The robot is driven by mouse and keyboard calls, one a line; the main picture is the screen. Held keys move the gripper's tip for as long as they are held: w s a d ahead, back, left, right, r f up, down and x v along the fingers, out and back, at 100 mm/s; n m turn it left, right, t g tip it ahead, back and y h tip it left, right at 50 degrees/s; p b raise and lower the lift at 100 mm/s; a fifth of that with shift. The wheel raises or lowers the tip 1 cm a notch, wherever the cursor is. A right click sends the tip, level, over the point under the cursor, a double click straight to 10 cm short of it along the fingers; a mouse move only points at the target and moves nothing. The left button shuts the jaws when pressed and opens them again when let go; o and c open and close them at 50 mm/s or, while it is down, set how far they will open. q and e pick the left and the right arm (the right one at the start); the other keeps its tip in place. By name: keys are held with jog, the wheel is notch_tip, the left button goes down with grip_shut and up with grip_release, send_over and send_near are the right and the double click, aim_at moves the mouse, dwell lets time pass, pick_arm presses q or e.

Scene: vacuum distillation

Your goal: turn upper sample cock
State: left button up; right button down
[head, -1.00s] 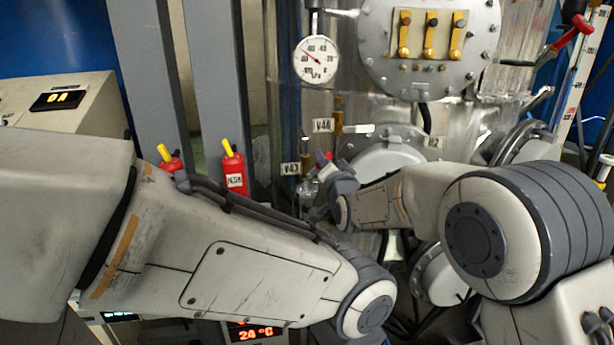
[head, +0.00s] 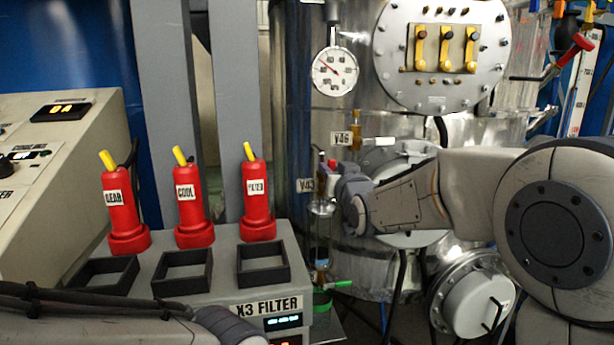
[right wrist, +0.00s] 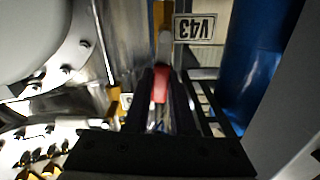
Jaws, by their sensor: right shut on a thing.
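The sample cock has a red handle (head: 332,164) and sits beside the V43 tag (head: 306,185) on the front of the steel vessel. My right gripper (head: 335,181) reaches it from the right. In the right wrist view my right gripper (right wrist: 160,84) is shut on the red handle, its two dark fingers on either side of it. The V43 tag (right wrist: 199,29) appears upside down there. In the head view the gripper's wrist hides part of the cock. My left gripper is out of view; only my left arm shows at the bottom left.
Above are the V46 tag (head: 341,138) and a dial gauge (head: 335,71). Several red bottles, including the FILTER bottle (head: 257,200), stand on the grey stand (head: 225,262) at the left. A round flanged port (head: 478,303) is at the lower right.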

dwell(0.3)
jog(key=c, duration=0.8)
grip_release()
jog(key=shift+o, duration=0.2)
jog(key=shift+s, duration=0.1)
jog(key=b+v, duration=0.2)
jog(key=v, duration=0.8)
jog(key=shift+s, duration=0.2)
